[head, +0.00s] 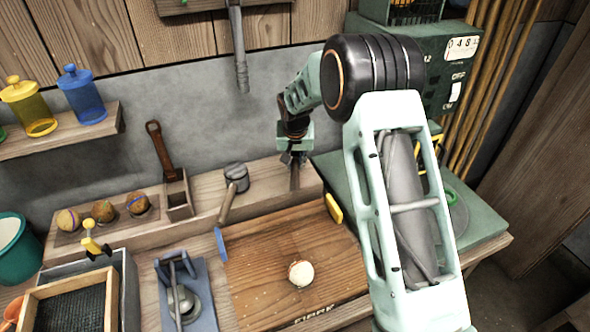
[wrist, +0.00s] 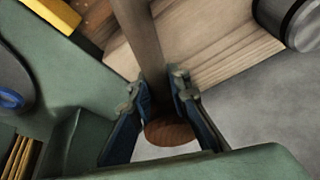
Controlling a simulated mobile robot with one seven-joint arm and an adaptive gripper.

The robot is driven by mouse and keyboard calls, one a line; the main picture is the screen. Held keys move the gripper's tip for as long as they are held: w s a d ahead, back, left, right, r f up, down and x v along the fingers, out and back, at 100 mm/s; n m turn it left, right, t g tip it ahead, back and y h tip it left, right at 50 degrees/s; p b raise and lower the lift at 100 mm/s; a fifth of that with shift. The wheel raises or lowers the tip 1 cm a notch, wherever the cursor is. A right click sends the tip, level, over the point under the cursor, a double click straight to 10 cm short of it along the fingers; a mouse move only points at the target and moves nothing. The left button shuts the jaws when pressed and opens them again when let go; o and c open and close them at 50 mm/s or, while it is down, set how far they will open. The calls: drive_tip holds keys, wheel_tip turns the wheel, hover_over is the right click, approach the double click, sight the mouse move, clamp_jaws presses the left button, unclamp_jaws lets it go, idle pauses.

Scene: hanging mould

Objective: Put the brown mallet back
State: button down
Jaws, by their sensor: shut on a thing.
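My gripper (head: 293,158) is shut, high over the right end of the raised wooden ledge at the wall. Between its fingers in the wrist view (wrist: 163,98) is the grey-brown handle of what looks like the brown mallet (wrist: 142,40), with a round brown end (wrist: 171,132) showing below the fingers. In the head view a short dark length of it (head: 295,178) points down from the gripper; the rest is hidden. A wooden rack (head: 197,6) is on the wall at the top, cut off by the frame, with a grey long-handled tool (head: 238,48) hanging there.
A grey-headed mallet (head: 236,176) lies on the ledge, left of my gripper. A brown tool (head: 158,143) stands in a wooden holder (head: 178,195). A wooden board (head: 260,270) carries a pale ball (head: 301,273). A green machine (head: 437,70) stands right. Bare wall lies behind the gripper.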

sight(295, 167)
drive_tip(key=shift+w+f, duration=0.5)
drive_tip(key=shift+f, duration=1.5)
drive_tip(key=shift+f, duration=0.25)
drive_tip(key=c, duration=1.8)
unclamp_jaws()
drive_tip(key=shift+r, duration=0.15)
drive_tip(key=shift+r, duration=0.2)
drive_tip(key=v, duration=1.1)
drive_tip(key=shift+s+r, duration=0.25)
drive_tip(key=shift+r, duration=0.1)
